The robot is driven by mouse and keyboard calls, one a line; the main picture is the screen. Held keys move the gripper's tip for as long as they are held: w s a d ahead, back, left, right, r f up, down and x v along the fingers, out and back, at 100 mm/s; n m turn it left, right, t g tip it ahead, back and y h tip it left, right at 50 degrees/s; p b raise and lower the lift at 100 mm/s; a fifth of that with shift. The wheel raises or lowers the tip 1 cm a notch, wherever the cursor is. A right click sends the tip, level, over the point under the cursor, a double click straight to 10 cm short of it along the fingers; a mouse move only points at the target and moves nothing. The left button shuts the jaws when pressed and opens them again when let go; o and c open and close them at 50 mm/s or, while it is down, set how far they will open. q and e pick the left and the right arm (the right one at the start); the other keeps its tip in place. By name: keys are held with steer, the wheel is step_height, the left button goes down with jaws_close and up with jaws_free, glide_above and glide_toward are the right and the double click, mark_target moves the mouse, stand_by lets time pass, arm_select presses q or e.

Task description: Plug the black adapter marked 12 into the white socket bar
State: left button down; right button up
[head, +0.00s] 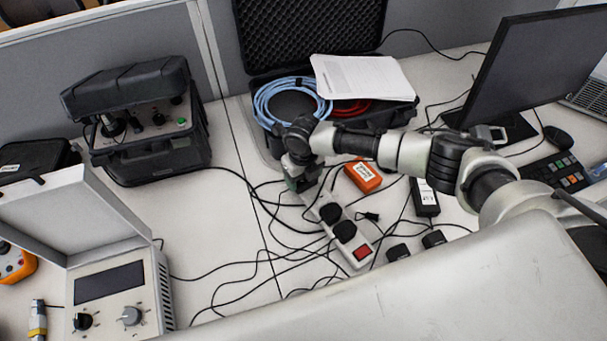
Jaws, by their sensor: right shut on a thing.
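The white socket bar (321,203) lies diagonally on the table, with a red switch (362,253) at its near end. Two round black plugs (345,231) sit in its middle. My right gripper (303,186) points down at the bar's far end. It is shut on what seems to be a black adapter, mostly hidden by the gripper; no marking 12 is readable. I cannot tell whether the adapter touches the bar. Two small black adapters (433,239) lie on the table to the right of the bar. My left gripper is not in view.
An orange box (363,176) and a black power brick (425,197) lie right of the bar. Many black cables cross the table around it. An open black case (262,147) with blue cable stands behind; instruments (118,300) stand at left, a monitor (535,65) at right.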

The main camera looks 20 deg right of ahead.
steer(key=shift+s+f, duration=0.1)
steer(key=shift+f, duration=0.1)
steer(key=o, duration=1)
steer(key=shift+r, duration=0.15)
steer(key=shift+r+p, duration=2.1)
steer(key=shift+r, duration=0.35)
step_height(320, 180, up, 11)
steer(key=b, duration=0.1)
steer(key=shift+b, duration=0.3)
